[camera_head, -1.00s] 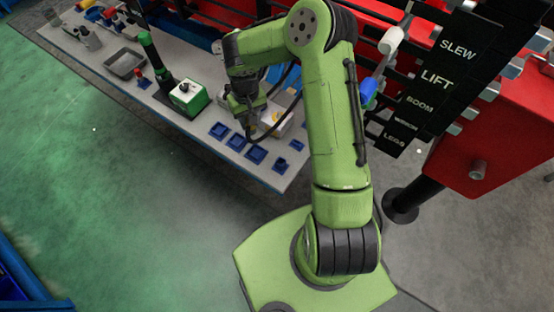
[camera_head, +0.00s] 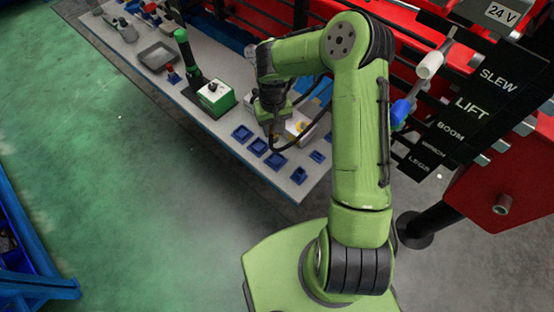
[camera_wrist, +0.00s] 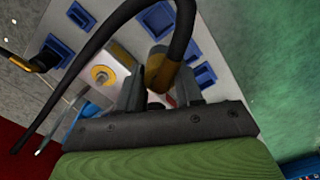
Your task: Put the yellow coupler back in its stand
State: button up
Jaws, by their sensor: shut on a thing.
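My gripper (camera_wrist: 160,97) is shut on the yellow coupler (camera_wrist: 160,72), an ochre-yellow piece with a black hose (camera_wrist: 120,18) curving away from it. In the head view my gripper (camera_head: 272,130) is over the workbench, beside the blue stands; the coupler there is mostly hidden by the arm. Several blue square stands sit on the bench, among them one (camera_wrist: 160,20) beyond the coupler in the wrist view and one (camera_head: 275,161) near the bench edge in the head view. I cannot tell the coupler's height above the bench.
A white box with a yellow ring (camera_wrist: 101,75) stands close beside the gripper. A black-and-yellow piece (camera_wrist: 42,62) is at a blue stand on the left. A green-and-white box (camera_head: 215,98) and grey tray (camera_head: 156,56) are farther along the bench (camera_head: 225,155). Red machinery (camera_head: 500,190) stands right.

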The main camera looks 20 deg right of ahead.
jog(key=shift+n, duration=0.6)
jog(key=s+f+b, duration=0.1)
jog(key=f, duration=0.1)
jog(key=s+f+b, duration=0.1)
jog(key=f+b, duration=0.3)
jog(key=shift+s+a, duration=0.15)
jog(key=shift+s, duration=0.25)
jog(key=shift+f+b, duration=1.25)
jog(key=shift+f, duration=0.2)
jog(key=o, duration=1.2)
jog(key=shift+r, duration=0.1)
notch_tip(320, 180, up, 5)
jog(key=p, duration=0.4)
